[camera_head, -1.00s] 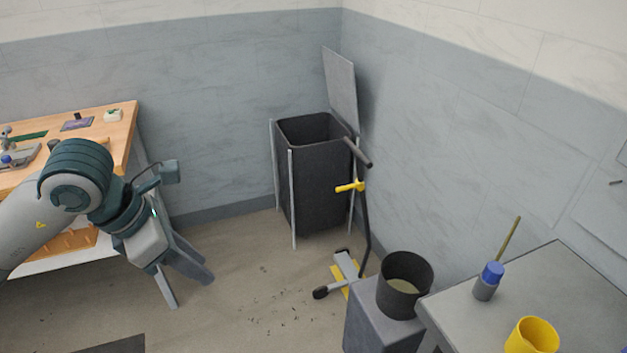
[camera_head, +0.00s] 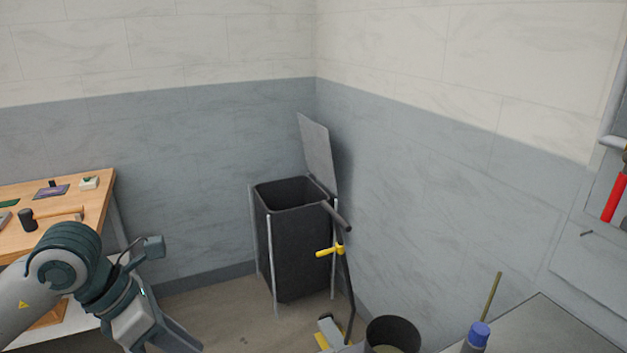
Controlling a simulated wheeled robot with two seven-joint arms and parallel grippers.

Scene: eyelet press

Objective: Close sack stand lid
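The sack stand (camera_head: 293,240) is a dark bin on thin grey legs in the corner of the room. Its flat grey lid (camera_head: 317,153) stands up at the back right, tilted, leaving the dark mouth uncovered. My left gripper (camera_head: 178,343) is low at the left, well apart from the stand, with its fingers pointing down and right and partly cut by the lower edge. I cannot tell its opening. My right gripper does not show.
A yellow-handled tool with a dark grip (camera_head: 338,217) stands close in front of the stand's right side. A black bucket (camera_head: 393,334) and a grey table (camera_head: 540,326) fill the lower right. A wooden workbench (camera_head: 90,205) stands left. Floor shows between bench and stand.

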